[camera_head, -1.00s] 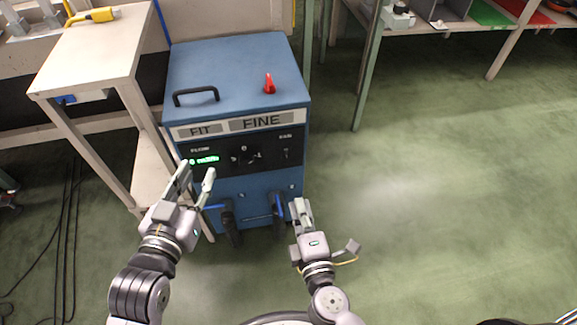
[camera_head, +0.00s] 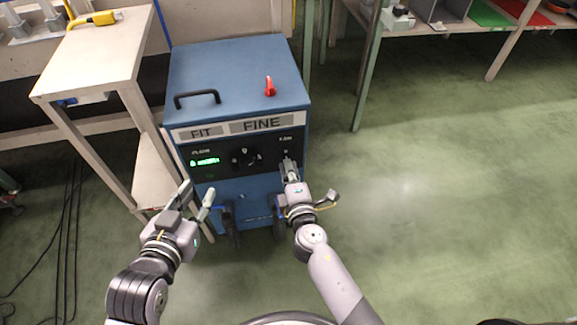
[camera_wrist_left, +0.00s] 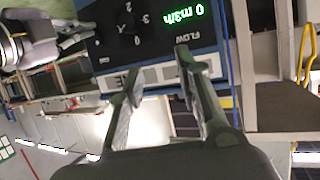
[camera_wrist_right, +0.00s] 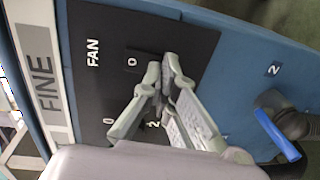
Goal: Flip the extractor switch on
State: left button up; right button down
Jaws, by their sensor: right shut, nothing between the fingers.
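The extractor is a blue cabinet (camera_head: 237,75) with a black front panel, seen in the head view. Its FAN switch plate (camera_wrist_right: 133,62), marked 0, shows in the right wrist view; the lever itself is hidden or not distinguishable behind my fingertips. My right gripper (camera_head: 289,164) is shut and empty, its tips right at the FAN plate; I cannot tell whether they touch. It also shows in the right wrist view (camera_wrist_right: 162,65). My left gripper (camera_head: 198,192) is open and empty, in front of the cabinet's lower left. The green FLOW display (camera_wrist_left: 186,13) reads 0 m3/h.
A rotary knob (camera_head: 245,158) sits mid-panel. A black handle (camera_head: 197,97) and a red part (camera_head: 270,87) are on the cabinet's top. A beige table (camera_head: 97,50) stands close at left. The floor at right is clear.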

pick_arm(q)
jog(key=shift+r, duration=0.1)
pick_arm(e)
jog(key=shift+w, duration=0.25)
pick_arm(q)
notch_tip(320, 180, up, 10)
jog(key=w+d+t+h+b, duration=0.1)
jog(key=d+t+h+b, duration=0.1)
jog(key=t, duration=0.4)
jog(key=shift+w+f, duration=0.2)
jog(key=shift+w, duration=0.2)
pick_arm(e)
jog(key=shift+w, duration=0.2)
jog(key=shift+f, duration=0.1)
